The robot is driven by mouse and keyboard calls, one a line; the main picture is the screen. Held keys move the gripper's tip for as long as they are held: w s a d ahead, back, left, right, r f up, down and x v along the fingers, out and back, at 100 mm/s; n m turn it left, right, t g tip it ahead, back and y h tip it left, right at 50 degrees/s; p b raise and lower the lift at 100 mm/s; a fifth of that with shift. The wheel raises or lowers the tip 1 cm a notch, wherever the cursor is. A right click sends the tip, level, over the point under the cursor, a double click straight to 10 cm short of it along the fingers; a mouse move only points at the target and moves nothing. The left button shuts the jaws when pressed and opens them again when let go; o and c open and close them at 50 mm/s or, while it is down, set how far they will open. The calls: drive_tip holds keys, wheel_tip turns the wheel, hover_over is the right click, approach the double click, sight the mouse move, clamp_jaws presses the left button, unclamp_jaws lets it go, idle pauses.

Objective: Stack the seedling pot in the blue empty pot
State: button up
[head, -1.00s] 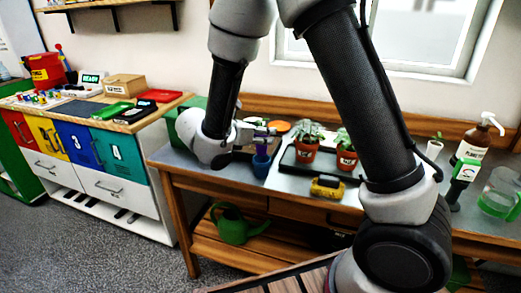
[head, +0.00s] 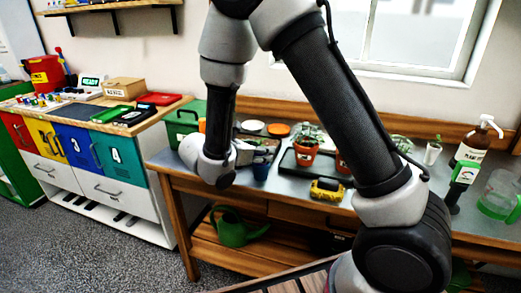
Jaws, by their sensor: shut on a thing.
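The blue pot (head: 261,171) stands near the front edge of the grey bench top, left of the black tray. My gripper (head: 258,153) is right at the blue pot's top. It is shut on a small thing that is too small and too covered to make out. I cannot tell whether that thing touches the blue pot or is inside it. A terracotta pot with a green plant (head: 306,156) stands on the black tray. A second terracotta pot (head: 342,164) is partly hidden by my arm. A small white pot with a sprout (head: 433,153) stands farther right.
The black tray (head: 289,166) and a yellow-and-black device (head: 327,189) are right of the blue pot. A green box (head: 183,122) is behind left. A green watering can (head: 232,228) sits below.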

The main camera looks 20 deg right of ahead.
drive_tip(key=o, duration=1.1)
drive_tip(key=shift+c, duration=0.2)
drive_tip(key=shift+r, duration=0.1)
